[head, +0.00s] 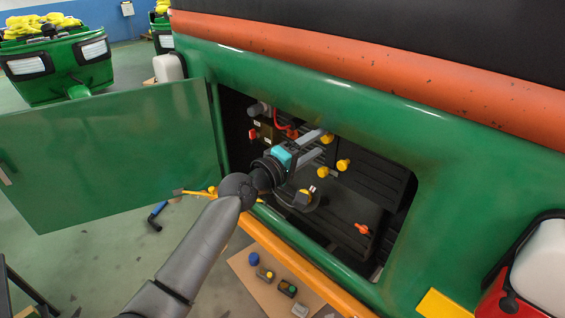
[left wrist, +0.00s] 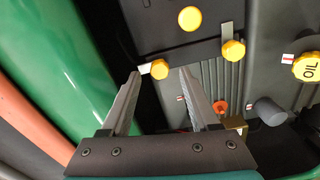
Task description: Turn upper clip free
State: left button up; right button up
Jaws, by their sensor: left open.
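The upper clip (head: 327,138) is a yellow knob, high in the open green-framed bay in the head view. In the left wrist view this clip (left wrist: 159,69) has a pale metal tab at its left, at the edge of a dark panel. My left gripper (head: 323,145) reaches into the bay with its jaws open. In the left wrist view its fingertips (left wrist: 159,74) appear on either side of the clip's knob. I cannot tell whether they touch it. A similar lower clip (left wrist: 233,50) stands to the right, with its own metal tab. My right gripper is not in view.
A yellow knob (left wrist: 189,18) sits on the panel between the clips. The yellow oil cap (left wrist: 308,67) and an orange lever (head: 362,228) are also in the bay. The open green door (head: 110,150) stands left of the opening. Small parts lie on a board (head: 250,272) below.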

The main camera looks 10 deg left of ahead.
pick_arm(q)
jog(key=b+v, duration=0.1)
jog(key=v, duration=1.2)
